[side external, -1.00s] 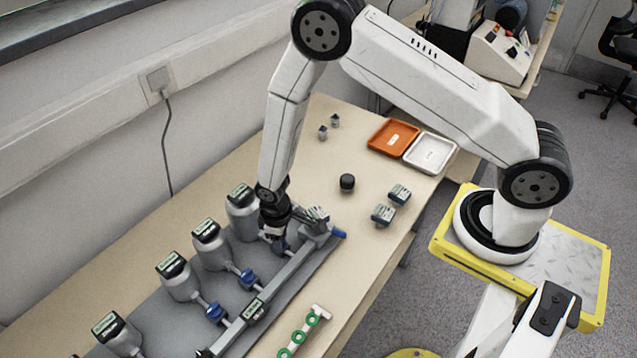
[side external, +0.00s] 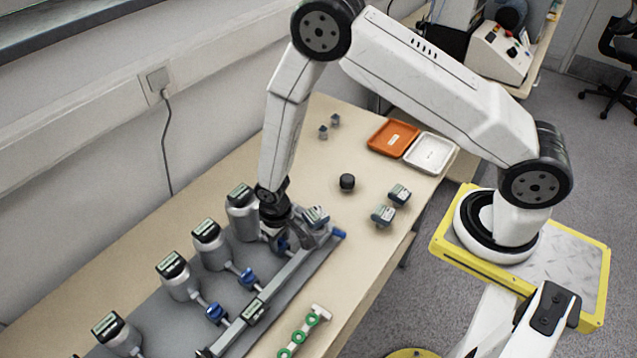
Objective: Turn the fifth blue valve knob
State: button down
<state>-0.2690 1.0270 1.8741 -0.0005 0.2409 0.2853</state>
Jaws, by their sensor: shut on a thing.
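A row of grey cylinders with dark-topped labels runs along a grey base plate (side external: 160,318). Blue valve knobs sit in front of them: one (side external: 215,313) lower left and one (side external: 249,279) further along. At the far end of the row, my gripper (side external: 280,240) points down beside the last cylinder (side external: 240,212). It is shut on the blue knob there (side external: 283,245), which is mostly hidden by the jaws. A metal rail (side external: 275,283) runs in front of the knobs, with a blue end (side external: 340,234).
A green-ringed strip (side external: 306,332) lies near the table's front edge. Two small labelled blocks (side external: 383,215) (side external: 399,194) and a black knob (side external: 347,183) stand right of the rail. An orange tray (side external: 393,139) and a white tray (side external: 430,153) lie at the far end.

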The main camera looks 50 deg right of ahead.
aim_at(280, 239)
jog(key=shift+c, duration=1.4)
grip_release()
jog(key=shift+r, duration=0.1)
jog(key=shift+r, duration=3.8)
jog(key=shift+r, duration=0.1)
